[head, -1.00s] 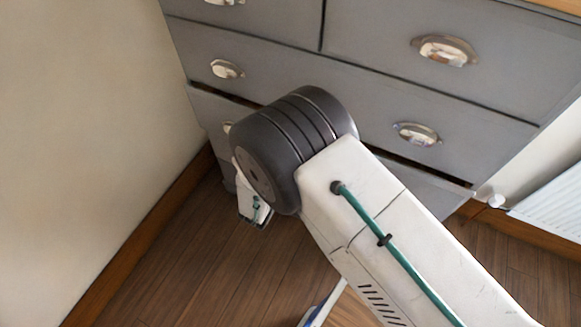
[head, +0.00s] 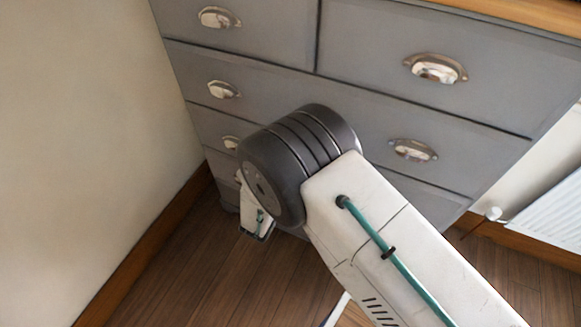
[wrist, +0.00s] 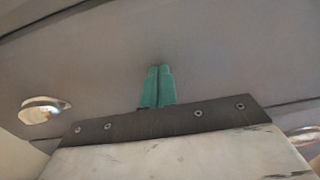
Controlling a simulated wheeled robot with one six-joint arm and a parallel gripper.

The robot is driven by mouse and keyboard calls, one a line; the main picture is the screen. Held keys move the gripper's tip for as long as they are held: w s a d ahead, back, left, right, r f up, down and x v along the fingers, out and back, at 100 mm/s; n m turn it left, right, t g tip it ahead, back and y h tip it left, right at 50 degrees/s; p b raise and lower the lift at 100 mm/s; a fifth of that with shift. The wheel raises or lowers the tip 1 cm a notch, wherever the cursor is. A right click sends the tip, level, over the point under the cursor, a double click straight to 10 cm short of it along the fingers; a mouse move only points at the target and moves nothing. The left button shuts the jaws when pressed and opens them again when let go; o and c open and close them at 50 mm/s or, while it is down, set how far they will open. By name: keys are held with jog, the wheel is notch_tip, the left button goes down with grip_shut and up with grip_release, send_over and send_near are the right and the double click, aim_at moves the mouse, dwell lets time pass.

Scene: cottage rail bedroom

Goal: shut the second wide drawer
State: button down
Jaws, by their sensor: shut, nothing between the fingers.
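The second wide drawer (head: 208,125) is in the grey chest, below the wide drawer with two cup handles. Its front looks flush with the drawer above, with only a thin seam. Its left cup handle (head: 231,142) shows beside my arm, which hides most of the drawer's middle. In the wrist view, my gripper (wrist: 159,68) has its green fingers together and empty, pointing at a grey drawer front (wrist: 220,65). It is between a cup handle (wrist: 42,110) on the left and another at the right edge. Whether the fingertips touch is unclear. The head view hides the fingers.
The first wide drawer (head: 300,105) and the two top drawers look shut. A beige wall (head: 75,120) stands close on the left. A white radiator (head: 550,205) is at the right. Wooden floor (head: 180,265) lies open in front of the chest.

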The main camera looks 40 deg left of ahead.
jog(key=s+d, duration=0.2)
jog(key=s, duration=1.1)
jog(key=shift+d, duration=0.15)
jog(key=shift+s+f, duration=0.1)
jog(key=shift+f, duration=0.1)
jog(key=d+m+h, duration=0.2)
jog(key=d+h, duration=0.2)
jog(key=d, duration=0.2)
jog(key=w+d+r+m+g+h, duration=0.25)
jog(key=d+r+m+g, duration=0.3)
jog(key=d+r, duration=0.3)
jog(key=w+d+r+m+g+h, duration=0.2)
jog(key=d+r+m+g+h, duration=0.2)
jog(key=d+r+m, duration=0.45)
jog(key=w+d+r+m+g+h, duration=0.25)
jog(key=d+r+m+g, duration=0.3)
jog(key=d, duration=0.45)
jog(key=s+d+r+m+y, duration=0.5)
jog(key=d+r+m, duration=0.3)
jog(key=d, duration=0.3)
jog(key=s+d+r+m+g+y, duration=0.1)
jog(key=s+d+r+m+y, duration=0.3)
jog(key=d, duration=0.8)
notch_tip(320, 180, up, 6)
jog(key=s+m, duration=0.2)
jog(key=m, duration=0.2)
jog(key=shift+s+d+y, duration=0.2)
jog(key=shift+s+y, duration=0.05)
jog(key=shift+y, duration=0.15)
